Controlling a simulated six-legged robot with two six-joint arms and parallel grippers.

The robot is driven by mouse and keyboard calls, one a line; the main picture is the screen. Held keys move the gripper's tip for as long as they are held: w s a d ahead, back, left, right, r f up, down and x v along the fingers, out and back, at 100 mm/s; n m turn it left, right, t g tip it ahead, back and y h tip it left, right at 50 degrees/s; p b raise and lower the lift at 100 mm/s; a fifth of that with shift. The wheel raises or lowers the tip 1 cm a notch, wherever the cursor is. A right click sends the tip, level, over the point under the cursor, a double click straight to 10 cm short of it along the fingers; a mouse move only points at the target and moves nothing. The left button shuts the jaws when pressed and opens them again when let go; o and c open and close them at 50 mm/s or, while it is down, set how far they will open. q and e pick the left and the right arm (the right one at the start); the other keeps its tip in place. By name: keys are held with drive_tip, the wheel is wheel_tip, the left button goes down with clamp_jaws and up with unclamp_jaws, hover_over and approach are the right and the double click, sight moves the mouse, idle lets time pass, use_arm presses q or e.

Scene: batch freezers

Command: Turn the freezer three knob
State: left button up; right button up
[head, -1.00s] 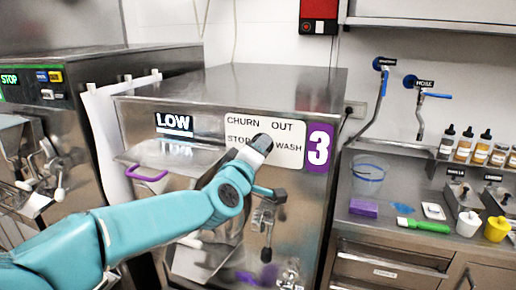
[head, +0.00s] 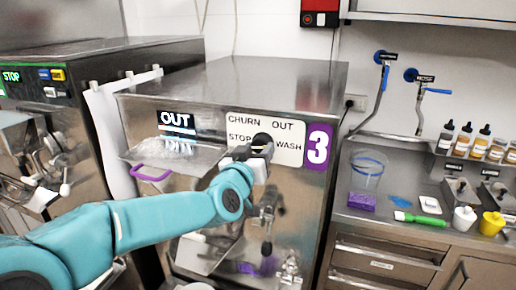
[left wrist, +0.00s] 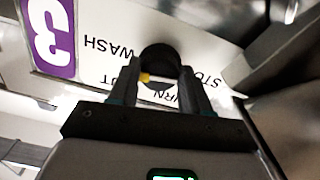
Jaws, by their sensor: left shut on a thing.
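Freezer three (head: 300,95) is a steel machine with a purple "3" label at its front right. Its white dial plate (head: 293,124) reads CHURN, OUT, STOP and WASH. The black round knob (head: 262,139) sits in the middle of the plate, partly hidden by my gripper. My left gripper (head: 258,150) is shut on the knob. In the left wrist view the two fingers (left wrist: 162,82) lie on either side of the knob (left wrist: 160,57), which shows a small yellow mark. The display (head: 177,121) on freezer three reads OUT. My right gripper is not in view.
A second freezer (head: 60,75) showing STOP stands at the left. A steel counter (head: 345,213) at the right holds a clear jug (head: 368,168), a purple sponge (head: 361,202), a green brush (head: 420,219) and several bottles.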

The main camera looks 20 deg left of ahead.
use_arm(q)
drive_tip(key=shift+f+m, duration=0.3)
drive_tip(key=shift+m, duration=0.6)
drive_tip(key=o, duration=1)
drive_tip(key=shift+o, duration=0.2)
drive_tip(key=shift+s+r, duration=0.1)
drive_tip(key=shift+r, duration=0.05)
